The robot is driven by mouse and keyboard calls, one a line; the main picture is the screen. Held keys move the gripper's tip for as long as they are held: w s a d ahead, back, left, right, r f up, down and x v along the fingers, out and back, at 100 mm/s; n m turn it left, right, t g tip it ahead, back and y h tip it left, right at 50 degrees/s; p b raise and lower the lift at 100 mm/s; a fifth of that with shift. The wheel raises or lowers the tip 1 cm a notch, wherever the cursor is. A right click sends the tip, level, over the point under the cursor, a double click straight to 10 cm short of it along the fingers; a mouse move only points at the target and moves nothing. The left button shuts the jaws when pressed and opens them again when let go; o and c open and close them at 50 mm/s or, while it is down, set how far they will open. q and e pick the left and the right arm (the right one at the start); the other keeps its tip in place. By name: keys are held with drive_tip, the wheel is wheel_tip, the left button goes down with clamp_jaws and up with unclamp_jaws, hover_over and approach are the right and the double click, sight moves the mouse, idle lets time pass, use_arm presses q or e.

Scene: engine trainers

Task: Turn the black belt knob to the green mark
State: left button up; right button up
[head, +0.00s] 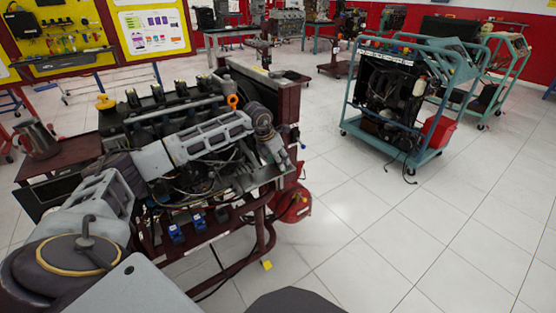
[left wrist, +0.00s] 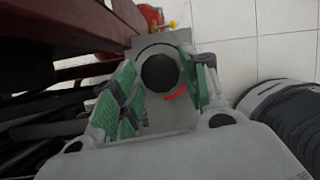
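The black knob (left wrist: 160,72) shows in the left wrist view as a dark round cap on a grey plate (left wrist: 176,120). A short red arc (left wrist: 176,93) lies at its lower right. I see no green mark; the green surfaces here are my finger pads. My left gripper (left wrist: 163,82) is open, with one finger on each side of the knob; I cannot tell whether either finger touches it. In the head view my left gripper (head: 279,155) is at the right end of the engine trainer (head: 150,115), and the knob cannot be made out there. My right gripper is out of view.
The engine's dark red stand (head: 225,235) is below my left arm. A red round object (head: 293,205) is low beside it. A teal wheeled trainer (head: 405,155) stands at the right. White tiled floor (head: 400,240) is clear between and in front of them.

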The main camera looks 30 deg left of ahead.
use_arm(q)
drive_tip(key=shift+o, duration=0.9)
drive_tip(key=shift+r, duration=0.1)
drive_tip(key=v, duration=1.2)
